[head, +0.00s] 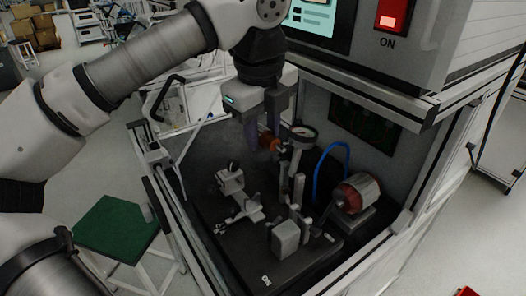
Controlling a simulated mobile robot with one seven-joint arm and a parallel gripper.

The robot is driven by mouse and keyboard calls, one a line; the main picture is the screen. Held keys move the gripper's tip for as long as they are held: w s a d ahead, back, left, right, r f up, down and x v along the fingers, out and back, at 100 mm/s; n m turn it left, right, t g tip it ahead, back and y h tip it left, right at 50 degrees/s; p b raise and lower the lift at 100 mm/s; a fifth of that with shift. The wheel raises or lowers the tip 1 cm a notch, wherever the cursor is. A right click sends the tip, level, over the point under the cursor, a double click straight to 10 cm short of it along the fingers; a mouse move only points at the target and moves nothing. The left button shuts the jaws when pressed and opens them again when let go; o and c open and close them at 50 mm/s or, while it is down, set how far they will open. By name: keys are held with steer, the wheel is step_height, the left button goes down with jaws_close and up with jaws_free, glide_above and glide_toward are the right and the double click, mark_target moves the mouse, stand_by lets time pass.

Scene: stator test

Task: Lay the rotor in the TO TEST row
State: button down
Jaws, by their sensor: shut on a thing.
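My gripper (262,132) points down inside the test machine, above its black base plate. It is shut on a small part with a copper-orange section, which looks like the rotor (268,143). The fingers hide much of that part. It is beside a round dial gauge (303,133), and I cannot tell whether it touches the fixture there. No row labelled TO TEST can be made out in this view.
Metal fixture blocks (231,180) stand on the black base plate (225,248). A motor with a reddish band (357,193) and a blue hose (322,172) are to the right. The machine's frame surrounds the bay. A green-topped stand (108,228) is outside at left.

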mark_target(263, 129)
steer(key=shift+r, duration=0.5)
steer(key=shift+r+p, duration=1.75)
steer(key=shift+r, duration=0.8)
steer(key=shift+f, duration=0.15)
